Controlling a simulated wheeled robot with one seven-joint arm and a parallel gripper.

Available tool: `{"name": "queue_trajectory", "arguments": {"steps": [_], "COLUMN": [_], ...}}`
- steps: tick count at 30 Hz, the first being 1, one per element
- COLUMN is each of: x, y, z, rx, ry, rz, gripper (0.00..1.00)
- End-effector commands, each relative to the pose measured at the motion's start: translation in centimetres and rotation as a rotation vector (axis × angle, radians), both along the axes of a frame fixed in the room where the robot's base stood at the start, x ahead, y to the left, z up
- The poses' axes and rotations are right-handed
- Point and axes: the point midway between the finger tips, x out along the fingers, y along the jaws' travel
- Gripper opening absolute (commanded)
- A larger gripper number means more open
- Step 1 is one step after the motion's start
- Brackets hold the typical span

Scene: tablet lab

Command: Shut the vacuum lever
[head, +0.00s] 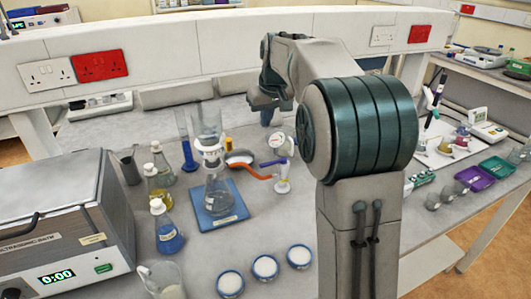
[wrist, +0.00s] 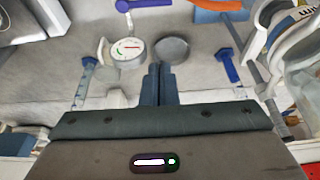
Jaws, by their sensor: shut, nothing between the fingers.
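The vacuum lever (head: 273,162) is a purple-blue handle on top of a small white valve (head: 283,184), right of the filter flask. It lies roughly level and points left in the head view. In the wrist view part of the lever (wrist: 148,3) shows at the top edge, running sideways; the valve body is mostly cut off there. My gripper (head: 267,118) is behind the valve and gauge in the head view. Its fingers (wrist: 157,70) are shut and empty, close to the round gauge and apart from the lever.
A round white gauge (head: 277,141) stands just behind the lever. An orange hose (head: 248,170) runs from the valve toward the flask (head: 218,194) on a blue base (head: 232,214). Bottles (head: 168,232) stand left of it. Small dishes (head: 265,267) lie in front.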

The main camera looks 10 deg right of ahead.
Motion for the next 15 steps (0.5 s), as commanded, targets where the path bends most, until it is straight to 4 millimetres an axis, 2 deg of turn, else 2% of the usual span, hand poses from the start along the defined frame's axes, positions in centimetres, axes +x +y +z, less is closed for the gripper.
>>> {"name": "queue_trajectory", "arguments": {"steps": [5, 8, 15], "x": [0.1, 0.5, 2.0], "y": [0.0, 0.1, 0.4], "z": [-0.5, -1.5, -6.1], "rx": [0.001, 0.001, 0.000], "ry": [0.002, 0.003, 0.006], "rz": [0.000, -0.001, -0.002], "gripper": [0.00, 0.00, 0.00]}}
